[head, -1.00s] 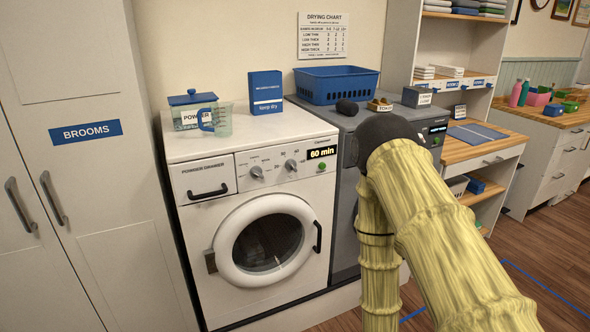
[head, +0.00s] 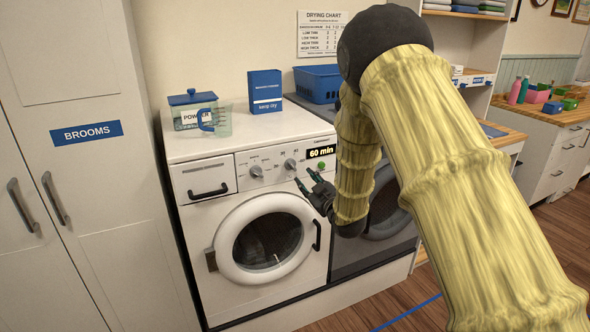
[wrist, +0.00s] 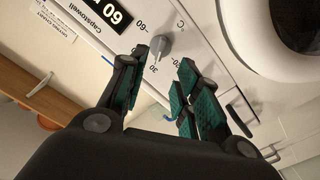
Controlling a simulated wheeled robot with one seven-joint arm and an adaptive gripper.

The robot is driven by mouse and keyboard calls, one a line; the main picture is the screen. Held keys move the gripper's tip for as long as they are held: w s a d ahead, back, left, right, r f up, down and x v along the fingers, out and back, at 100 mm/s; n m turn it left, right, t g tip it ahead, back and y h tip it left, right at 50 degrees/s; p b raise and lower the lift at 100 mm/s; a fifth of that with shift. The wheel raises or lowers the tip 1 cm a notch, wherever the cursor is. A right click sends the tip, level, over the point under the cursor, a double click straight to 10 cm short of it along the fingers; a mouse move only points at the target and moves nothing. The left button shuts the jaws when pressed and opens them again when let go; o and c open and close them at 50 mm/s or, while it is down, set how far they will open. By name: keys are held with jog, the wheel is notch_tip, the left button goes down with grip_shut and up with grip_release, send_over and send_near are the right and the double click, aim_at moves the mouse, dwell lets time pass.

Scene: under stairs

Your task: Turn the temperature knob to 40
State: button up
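The temperature knob (head: 290,165) is the right one of two grey knobs on the white washer's (head: 185,232) panel, left of the "60 min" display (head: 320,151). In the wrist view the knob (wrist: 159,46) is near a °C mark and the numbers 60, 30 and 20. Its grip seems to lie towards 30, but I cannot tell its exact setting. My gripper (head: 305,178) is open and empty, just below and right of the knob. In the wrist view its green-padded fingers (wrist: 163,64) are spread, with the knob beyond the gap between the tips, apparently untouched.
The other knob (head: 256,171) and the powder drawer (head: 207,178) are to the left. The round door (head: 231,236) is below. A green button (head: 321,165) is close on the right. A jug (head: 219,122) and blue box (head: 265,92) stand on the washer.

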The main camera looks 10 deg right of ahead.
aim_at(294, 167)
jog(key=p+x, duration=0.2)
jog(key=x, duration=0.7)
jog(key=shift+w+a+f, duration=0.1)
jog(key=shift+w, duration=0.15)
grip_shut()
